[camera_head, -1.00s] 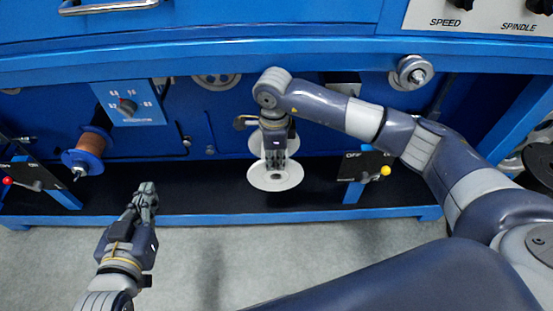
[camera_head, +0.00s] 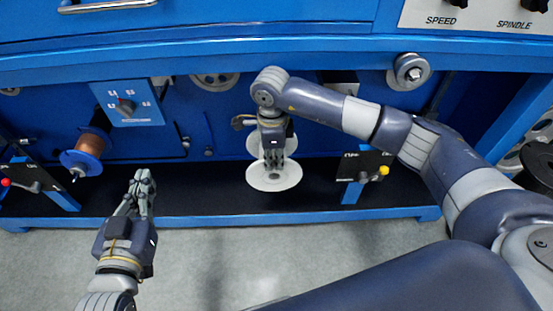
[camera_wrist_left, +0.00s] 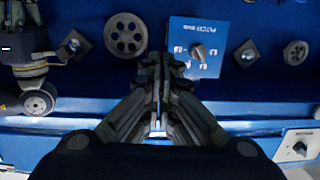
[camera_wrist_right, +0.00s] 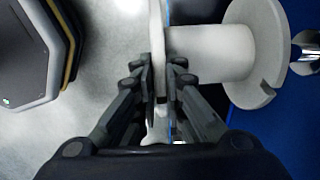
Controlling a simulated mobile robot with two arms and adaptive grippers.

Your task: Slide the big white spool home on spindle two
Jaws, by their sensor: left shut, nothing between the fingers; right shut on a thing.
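The big white spool (camera_head: 274,179) hangs in front of the blue machine, near the middle of the head view. My right gripper (camera_head: 273,160) is shut on the rim of its near flange. In the right wrist view the spool's hub (camera_wrist_right: 212,50) and notched far flange (camera_wrist_right: 262,60) stand right of the fingers (camera_wrist_right: 162,75). A shiny metal rod (camera_wrist_right: 306,50) shows beyond the far flange; I cannot tell whether it enters the bore. My left gripper (camera_head: 142,180) is shut and empty, in front of the machine at lower left. It also shows shut in the left wrist view (camera_wrist_left: 163,65).
A copper-coloured spool with blue flanges (camera_head: 88,150) sits on the left. A dial panel (camera_head: 127,104) is above it. Lever plates with a red knob (camera_head: 6,183) and yellow knob (camera_head: 383,171) flank the dark ledge. A grey pulley (camera_head: 410,71) is upper right. The floor in front is clear.

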